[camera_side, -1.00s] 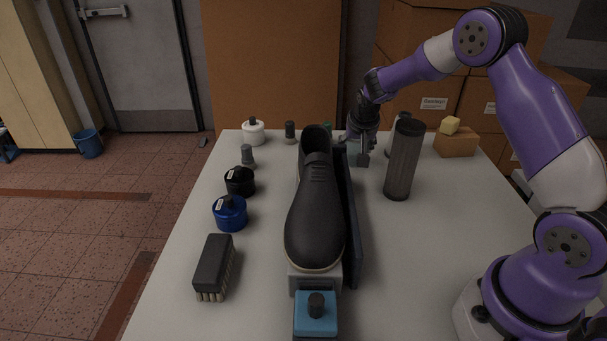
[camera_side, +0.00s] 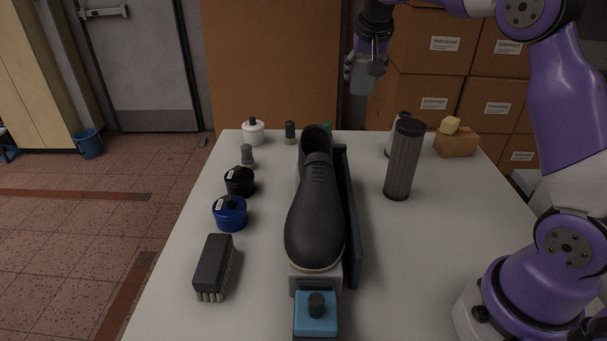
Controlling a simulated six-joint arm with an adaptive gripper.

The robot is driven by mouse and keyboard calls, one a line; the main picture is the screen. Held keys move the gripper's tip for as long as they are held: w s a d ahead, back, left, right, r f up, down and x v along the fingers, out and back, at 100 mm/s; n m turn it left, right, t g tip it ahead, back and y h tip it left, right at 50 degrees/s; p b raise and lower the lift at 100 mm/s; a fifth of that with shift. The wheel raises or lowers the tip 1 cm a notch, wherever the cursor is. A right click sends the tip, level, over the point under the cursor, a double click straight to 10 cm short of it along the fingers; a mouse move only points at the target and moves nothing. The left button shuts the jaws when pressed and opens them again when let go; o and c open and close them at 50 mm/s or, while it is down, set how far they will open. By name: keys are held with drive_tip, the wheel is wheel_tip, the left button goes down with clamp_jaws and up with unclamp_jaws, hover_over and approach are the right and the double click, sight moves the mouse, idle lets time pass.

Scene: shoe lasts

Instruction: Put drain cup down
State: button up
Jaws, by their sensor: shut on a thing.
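My gripper (camera_side: 366,66) is raised well above the far part of the table, in front of the cardboard boxes. It is shut on a small grey-blue cup (camera_side: 361,84), which I take to be the drain cup. The cup hangs below the fingers, roughly upright, clear of the table. The fingers hide part of its upper side. The white table (camera_side: 447,228) is below it.
A black shoe (camera_side: 316,215) on a stand fills the table's middle, with a dark upright panel (camera_side: 350,225) along its right. A tall dark grey cylinder (camera_side: 403,160) stands right of it. Jars and a brush (camera_side: 214,266) line the left.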

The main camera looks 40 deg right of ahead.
wheel_tip(320, 180, up, 3)
drive_tip(key=shift+r, duration=0.2)
drive_tip(key=shift+a+r, duration=0.2)
drive_tip(key=shift+r, duration=0.1)
drive_tip(key=a+n+t+y, duration=0.2)
drive_tip(key=a+n+y, duration=0.7)
drive_tip(key=a, duration=2.2)
drive_tip(key=s+a+n+g+y, duration=0.1)
drive_tip(key=s+a+n+g, duration=0.4)
drive_tip(key=s+a+n, duration=1.45)
drive_tip(key=s+a+f+m, duration=0.1)
drive_tip(key=s+f+m, duration=0.35)
drive_tip(key=f, duration=0.65)
drive_tip(key=shift+n, duration=0.4)
drive_tip(key=w+f, duration=0.2)
drive_tip(key=w, duration=0.1)
drive_tip(key=w+d+f, duration=0.1)
drive_tip(key=w+f, duration=0.2)
drive_tip(key=w, duration=0.1)
drive_tip(key=w+d+f, duration=0.1)
drive_tip(key=w+f, duration=0.1)
drive_tip(key=w, duration=0.2)
drive_tip(key=shift+f, duration=2.1)
